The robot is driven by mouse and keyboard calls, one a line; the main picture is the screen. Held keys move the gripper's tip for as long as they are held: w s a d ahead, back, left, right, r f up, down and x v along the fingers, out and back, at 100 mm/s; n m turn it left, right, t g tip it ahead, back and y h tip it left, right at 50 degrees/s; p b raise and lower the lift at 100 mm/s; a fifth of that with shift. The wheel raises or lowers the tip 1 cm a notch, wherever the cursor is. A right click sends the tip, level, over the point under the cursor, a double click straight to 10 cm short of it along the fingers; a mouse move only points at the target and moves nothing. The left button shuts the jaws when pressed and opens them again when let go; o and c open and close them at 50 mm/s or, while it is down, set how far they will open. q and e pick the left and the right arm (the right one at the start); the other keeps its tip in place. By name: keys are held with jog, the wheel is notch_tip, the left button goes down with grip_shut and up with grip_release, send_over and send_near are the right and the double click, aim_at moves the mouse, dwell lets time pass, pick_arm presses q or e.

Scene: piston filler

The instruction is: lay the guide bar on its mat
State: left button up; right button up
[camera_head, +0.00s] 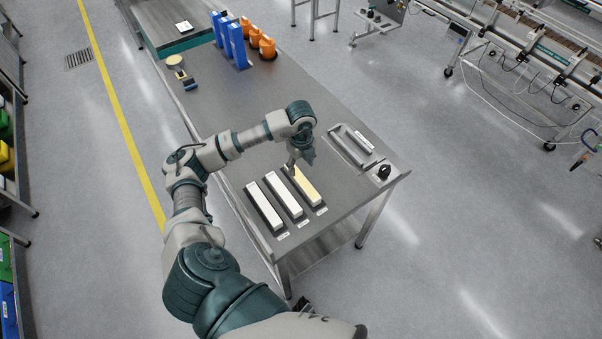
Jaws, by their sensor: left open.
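Three long narrow strips lie side by side near the table's front edge: a white one (264,206) at left, a white one (284,196) in the middle and a pale yellow one (309,190) at right. Each has a dark border and a small label below it. I cannot tell for sure which is the guide bar or its mat. My left gripper (291,168) is open and points down at the far end of the middle and yellow strips. It partly hides the yellow strip's far end, and contact cannot be told. My right gripper is not in view.
A grey tray (340,139) with a label lies at the table's right edge, near a black knob (384,171). Blue upright holders (237,45) and orange parts (267,48) stand at the far end.

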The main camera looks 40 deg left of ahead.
pick_arm(q)
notch_tip(320, 180, up, 5)
jog(key=shift+f, duration=0.1)
dwell(0.6)
